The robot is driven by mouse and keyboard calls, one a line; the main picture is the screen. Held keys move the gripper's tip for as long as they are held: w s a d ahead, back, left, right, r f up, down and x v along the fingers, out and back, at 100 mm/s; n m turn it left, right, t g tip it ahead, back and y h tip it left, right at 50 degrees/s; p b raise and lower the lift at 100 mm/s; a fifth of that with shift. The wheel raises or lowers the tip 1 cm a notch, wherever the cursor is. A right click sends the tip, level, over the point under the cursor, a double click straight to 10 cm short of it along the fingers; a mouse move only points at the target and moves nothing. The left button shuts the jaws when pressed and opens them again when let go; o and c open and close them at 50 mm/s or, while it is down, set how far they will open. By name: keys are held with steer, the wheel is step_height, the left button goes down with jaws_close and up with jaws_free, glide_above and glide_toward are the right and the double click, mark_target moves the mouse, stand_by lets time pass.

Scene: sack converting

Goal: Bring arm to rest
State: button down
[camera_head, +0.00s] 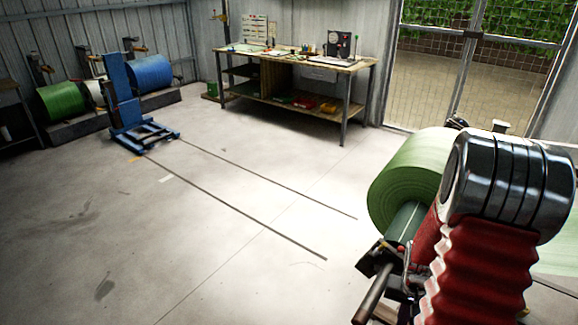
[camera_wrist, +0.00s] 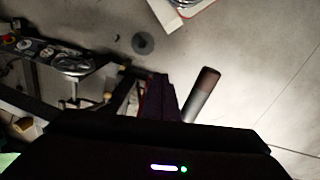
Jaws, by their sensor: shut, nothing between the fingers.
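My arm, with a red ribbed sleeve and a shiny dark joint (camera_head: 500,180), stands large at the right of the head view. My gripper (camera_wrist: 162,98) shows in the wrist view as dark, shut fingers pointing down toward the floor, with nothing visible between them. The gripper itself does not show in the head view. A dark housing with a purple-white light bar and a green light fills the bottom of the wrist view.
A big green roll (camera_head: 405,180) on a shaft stands close behind my arm, partly hidden by it. Floor rails lead to a blue lift stand (camera_head: 125,100) near coloured rolls. A workbench (camera_head: 300,65) stands at the back wall. The middle floor is clear.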

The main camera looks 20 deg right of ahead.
steer(key=s+a+r+n+t, duration=0.1)
steer(key=a+r+n+t, duration=0.2)
steer(key=a+r, duration=1.1)
steer(key=s+a+r+n+t, duration=0.2)
steer(key=a+r+n, duration=0.3)
steer(key=a+r, duration=0.9)
step_height(320, 180, up, 5)
steer(key=shift+s+a+f+t, duration=0.15)
steer(key=shift+s+t, duration=0.05)
steer(key=shift+t, duration=0.3)
